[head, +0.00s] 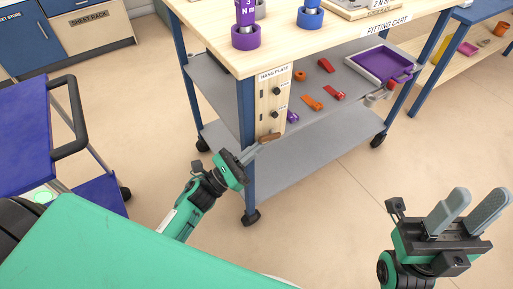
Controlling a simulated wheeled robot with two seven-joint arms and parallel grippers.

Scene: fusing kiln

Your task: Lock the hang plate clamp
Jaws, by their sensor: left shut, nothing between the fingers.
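The hang plate (268,101) is a pale wooden board labelled "HANG PLATE", upright at the near corner of the fitting cart. It has two black knobs (276,90) with small labels and dark slots. A brown handle-like piece (270,137) sits at its lower end; I cannot tell for sure that it is the clamp lever. My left gripper (259,146) is shut and empty, its fingertips close to the brown piece; I cannot tell whether they touch. My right gripper (468,206) is open and empty, off to the right over the floor, away from the plate.
The fitting cart's top (300,42) carries purple and blue cylinders. Its grey middle shelf (345,97) holds orange, red and purple small parts and a purple tray (351,61). A blue cart (25,130) stands at the left. The floor between is clear.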

